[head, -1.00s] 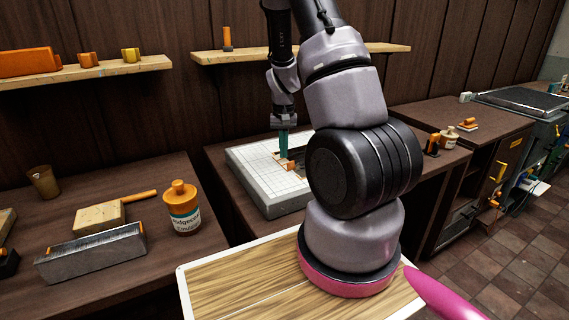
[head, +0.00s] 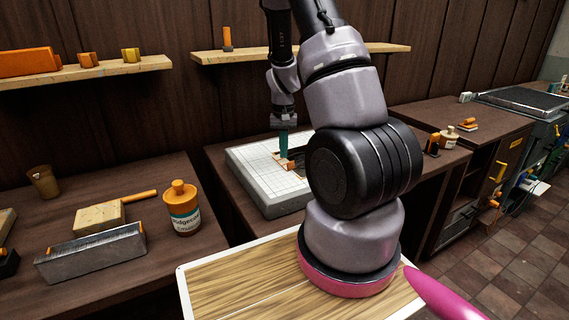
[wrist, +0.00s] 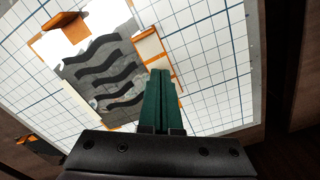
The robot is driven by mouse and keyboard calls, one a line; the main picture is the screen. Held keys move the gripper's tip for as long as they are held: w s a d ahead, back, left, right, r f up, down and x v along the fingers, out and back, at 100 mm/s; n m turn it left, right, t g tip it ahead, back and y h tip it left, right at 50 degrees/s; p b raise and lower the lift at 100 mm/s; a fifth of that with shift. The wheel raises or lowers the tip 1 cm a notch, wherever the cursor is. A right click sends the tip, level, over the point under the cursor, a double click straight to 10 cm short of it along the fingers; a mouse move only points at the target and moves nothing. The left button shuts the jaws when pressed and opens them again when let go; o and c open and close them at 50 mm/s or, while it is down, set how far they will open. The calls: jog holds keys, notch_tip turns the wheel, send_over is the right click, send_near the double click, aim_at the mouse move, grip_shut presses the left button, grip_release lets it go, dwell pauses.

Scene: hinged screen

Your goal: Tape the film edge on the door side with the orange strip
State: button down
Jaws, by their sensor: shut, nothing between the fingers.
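My gripper (wrist: 160,74) has green fingers that are shut together with nothing between them. It points down over a white gridded board and also shows in the head view (head: 283,157). In the wrist view a grey sheet with black wavy bands (wrist: 104,76), perhaps the film, lies on the board left of the fingertips. A narrow pale piece with orange edges (wrist: 150,46) lies along its right side, just beyond the fingertips; I cannot tell if they touch it. An orange-edged piece (wrist: 52,44) is at the sheet's upper left. I cannot tell which orange part is the strip.
The gridded board (head: 255,160) sits on a dark bench. A labelled jar (head: 182,208), a grey metal trough (head: 92,254) and a wooden-handled block (head: 100,216) stand on the left bench. Shelves hang behind. My arm hides the board's right part in the head view.

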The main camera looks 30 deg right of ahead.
aim_at(280, 159)
jog(key=shift+f, duration=0.9)
dwell(0.4)
jog(key=shift+s, duration=0.2)
jog(key=shift+s, duration=1.25)
jog(key=shift+w, duration=0.1)
jog(key=shift+w, duration=1.4)
jog(key=shift+w, duration=1.05)
jog(key=shift+w, duration=0.15)
